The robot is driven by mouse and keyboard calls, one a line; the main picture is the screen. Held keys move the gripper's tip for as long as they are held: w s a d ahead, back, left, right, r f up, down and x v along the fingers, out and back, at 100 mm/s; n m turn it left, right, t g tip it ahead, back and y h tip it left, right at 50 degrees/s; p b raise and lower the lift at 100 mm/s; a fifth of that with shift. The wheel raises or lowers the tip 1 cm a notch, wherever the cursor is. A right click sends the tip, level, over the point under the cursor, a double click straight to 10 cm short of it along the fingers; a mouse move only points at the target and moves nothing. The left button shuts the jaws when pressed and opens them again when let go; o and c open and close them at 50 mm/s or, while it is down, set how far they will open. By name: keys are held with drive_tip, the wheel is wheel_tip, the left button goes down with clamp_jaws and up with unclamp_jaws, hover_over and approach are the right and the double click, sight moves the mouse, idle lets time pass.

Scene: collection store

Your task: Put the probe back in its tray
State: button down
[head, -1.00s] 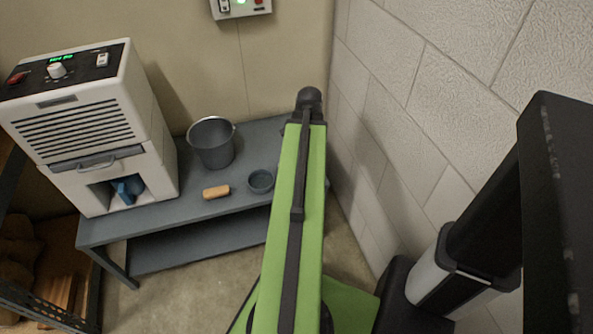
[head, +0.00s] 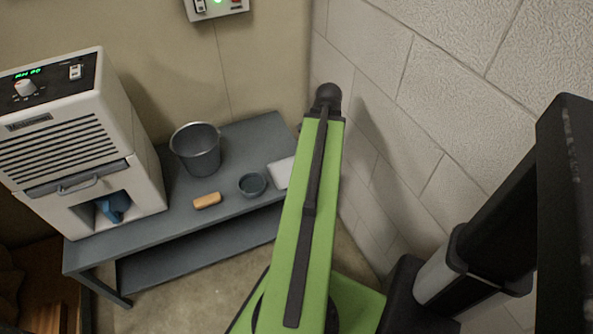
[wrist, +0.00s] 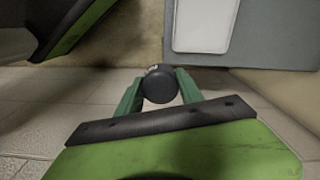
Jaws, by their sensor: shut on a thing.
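My gripper (wrist: 160,88) is shut on a dark, round-ended thing, which I take to be the probe (wrist: 160,87). Its black end faces the wrist camera between the green fingers, and the rest of it is hidden. A white, flat, round-cornered tray (wrist: 204,28) lies on the grey bench, above and right of my gripper in the wrist view. The tray also shows in the head view (head: 281,173), partly hidden behind my green arm. The held thing appears apart from the tray. My gripper's fingers are not visible in the head view.
On the grey bench (head: 150,240) stand a dark bucket (head: 196,152), a small dark bowl (head: 252,186) and a tan block (head: 207,201). A white dehumidifier (head: 75,140) stands at its left end. A block wall (head: 410,60) is close on the right.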

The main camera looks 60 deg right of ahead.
drive_tip(key=shift+w+n, duration=0.25)
drive_tip(key=shift+n, duration=0.05)
drive_tip(key=n, duration=0.3)
drive_tip(key=shift+w+d, duration=0.15)
drive_tip(key=shift+d, duration=0.05)
drive_tip(key=b, duration=0.7)
hover_over(289, 173)
drive_tip(key=f, duration=0.7)
drive_tip(key=shift+s+d, duration=0.1)
drive_tip(key=shift+s, duration=0.1)
drive_tip(key=shift+w, duration=0.3)
wheel_tip(289, 173, down, 4)
drive_tip(key=b, duration=0.4)
drive_tip(key=shift+f, duration=0.15)
drive_tip(key=shift+r, duration=0.2)
drive_tip(key=shift+f, duration=0.15)
drive_tip(key=c, duration=0.7)
unclamp_jaws()
drive_tip(key=shift+c, duration=0.2)
